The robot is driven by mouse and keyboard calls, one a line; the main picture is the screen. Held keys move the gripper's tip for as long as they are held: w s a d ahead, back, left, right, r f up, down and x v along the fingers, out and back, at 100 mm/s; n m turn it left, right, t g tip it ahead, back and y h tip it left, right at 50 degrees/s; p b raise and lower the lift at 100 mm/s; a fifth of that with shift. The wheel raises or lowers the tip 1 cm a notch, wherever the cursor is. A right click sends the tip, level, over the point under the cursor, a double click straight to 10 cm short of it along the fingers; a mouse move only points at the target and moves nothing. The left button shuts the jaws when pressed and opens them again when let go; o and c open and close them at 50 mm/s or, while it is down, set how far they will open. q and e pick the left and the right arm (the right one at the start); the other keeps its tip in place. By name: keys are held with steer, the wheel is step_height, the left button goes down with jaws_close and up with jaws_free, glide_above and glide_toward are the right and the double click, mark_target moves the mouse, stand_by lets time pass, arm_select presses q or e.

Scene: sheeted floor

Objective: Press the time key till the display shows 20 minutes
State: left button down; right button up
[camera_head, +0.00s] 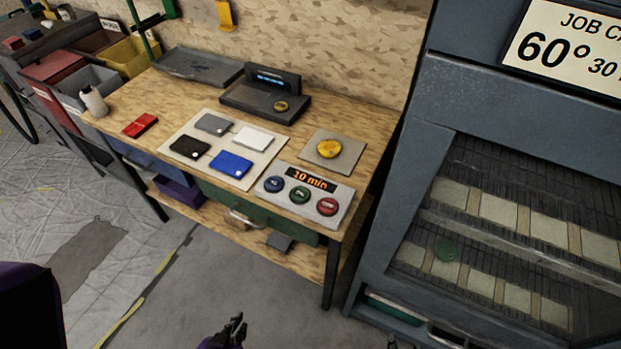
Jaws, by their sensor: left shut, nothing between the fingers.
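The control panel (262,191) lies at the front right corner of the wooden workbench. Its display (310,180) reads "10 min" in orange. Below the display are a blue key (274,184), a green key (299,195) and a red key (327,206); their labels are too small to read. My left gripper (237,322) is at the bottom edge, shut and empty, in front of the bench and well apart from the panel. A small dark tip at the bottom edge, right of centre, may be my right gripper (393,343); its fingers cannot be made out.
A large grey oven (410,150) with a job card (575,50) stands right.

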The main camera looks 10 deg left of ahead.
steer(key=shift+w, duration=0.15)
steer(key=shift+w+a+r, duration=0.15)
steer(key=shift+w, duration=0.2)
steer(key=shift+w, duration=0.1)
stand_by(0.3)
